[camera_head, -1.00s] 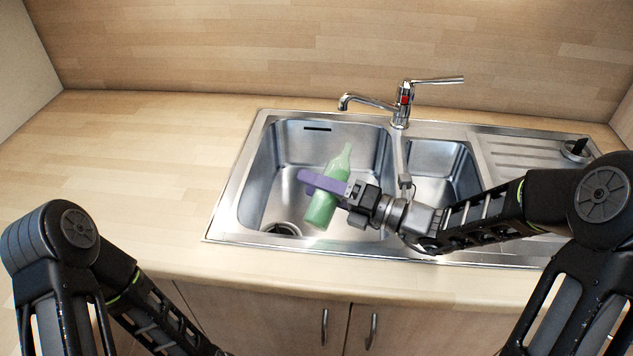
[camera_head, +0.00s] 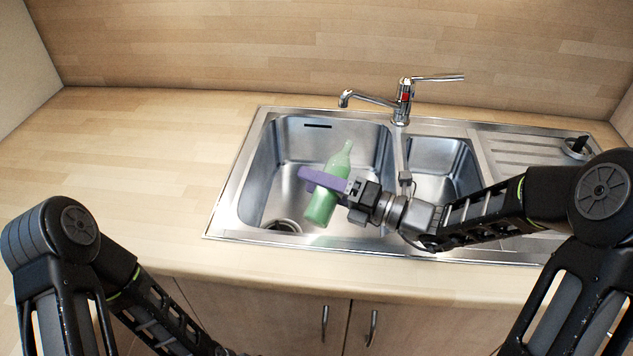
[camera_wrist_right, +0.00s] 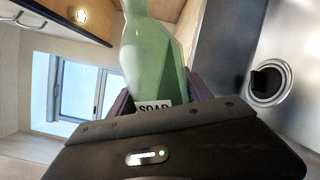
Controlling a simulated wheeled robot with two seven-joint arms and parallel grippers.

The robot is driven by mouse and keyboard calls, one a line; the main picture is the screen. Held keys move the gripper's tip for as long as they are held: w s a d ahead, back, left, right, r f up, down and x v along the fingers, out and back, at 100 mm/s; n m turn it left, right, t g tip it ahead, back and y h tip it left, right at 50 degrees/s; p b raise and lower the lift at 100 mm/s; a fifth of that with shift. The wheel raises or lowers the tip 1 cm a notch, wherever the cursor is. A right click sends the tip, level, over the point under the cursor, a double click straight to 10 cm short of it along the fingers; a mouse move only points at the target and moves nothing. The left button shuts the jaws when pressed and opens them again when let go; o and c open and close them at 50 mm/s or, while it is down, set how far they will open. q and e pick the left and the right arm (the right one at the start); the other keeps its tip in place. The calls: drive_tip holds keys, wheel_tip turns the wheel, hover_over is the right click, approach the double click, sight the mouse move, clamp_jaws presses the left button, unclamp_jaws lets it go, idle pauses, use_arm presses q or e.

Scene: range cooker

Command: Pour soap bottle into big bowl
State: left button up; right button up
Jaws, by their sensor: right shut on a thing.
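The green soap bottle (camera_head: 322,206) is held over the large left basin of the sink (camera_head: 262,190), tilted, with its neck toward the back. My right gripper (camera_head: 324,181) is shut on it, with purple fingers around its middle. In the right wrist view the bottle (camera_wrist_right: 150,58) sits between the fingers, and part of a label reading "SOAP" shows. The big bowl is the large basin, which looks empty, with a drain (camera_head: 284,226) at its front left. My left arm is at the lower left; its gripper is out of the picture.
A chrome tap (camera_head: 401,100) stands behind the basins, its spout over the large one. A smaller basin (camera_head: 436,165) and a ribbed drainboard (camera_head: 525,160) lie to the right. The wooden counter (camera_head: 140,170) on the left is clear.

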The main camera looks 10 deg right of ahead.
drive_tip(key=shift+p, duration=0.4)
drive_tip(key=shift+s+a+f+m+p, duration=0.1)
drive_tip(key=shift+s+f+m+p, duration=0.1)
drive_tip(key=shift+m+p, duration=0.35)
drive_tip(key=shift+f+m+p, duration=0.2)
drive_tip(key=shift+m+p, duration=0.25)
drive_tip(key=shift+p, duration=0.05)
idle(1.0)
drive_tip(key=shift+f+m+p, duration=0.15)
drive_tip(key=shift+m+p, duration=0.15)
drive_tip(key=shift+p, duration=0.1)
drive_tip(key=shift+f, duration=0.15)
idle(1.0)
drive_tip(key=shift+r+n, duration=0.5)
drive_tip(key=shift+n, duration=0.2)
drive_tip(key=shift+w, duration=0.1)
